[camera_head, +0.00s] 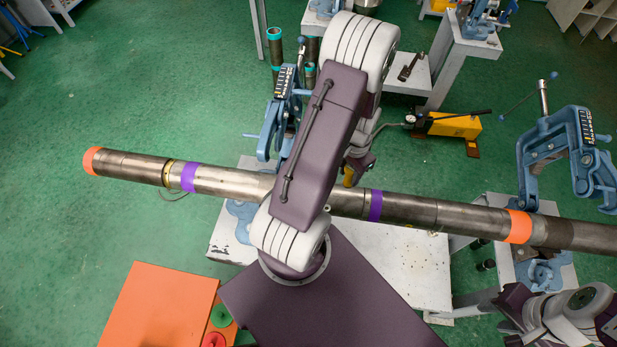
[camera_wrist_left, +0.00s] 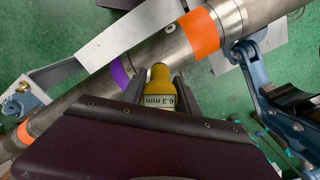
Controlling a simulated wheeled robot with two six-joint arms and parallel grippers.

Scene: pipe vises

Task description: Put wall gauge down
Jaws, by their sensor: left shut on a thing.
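The wall gauge (camera_wrist_left: 160,98) is a yellow handheld body with a small display reading 6.3 mm. My left gripper (camera_wrist_left: 158,84) is shut on it, one dark finger on each side. In the left wrist view its rounded tip overlaps the long steel pipe (camera_wrist_left: 190,40); I cannot tell if they touch. In the head view my left arm crosses over the pipe (camera_head: 225,181) and hides most of the gripper; a yellow bit of the gauge (camera_head: 348,177) shows beside the arm. My right arm is at the lower right corner, and its fingers cannot be made out.
The pipe has orange and purple bands and lies across blue vises (camera_head: 283,115) and (camera_head: 560,150). A white bench (camera_head: 400,262) stands below it. A yellow hand pump (camera_head: 452,124) is behind on the right. An orange cabinet (camera_head: 160,305) is at the lower left. Green floor is open on the left.

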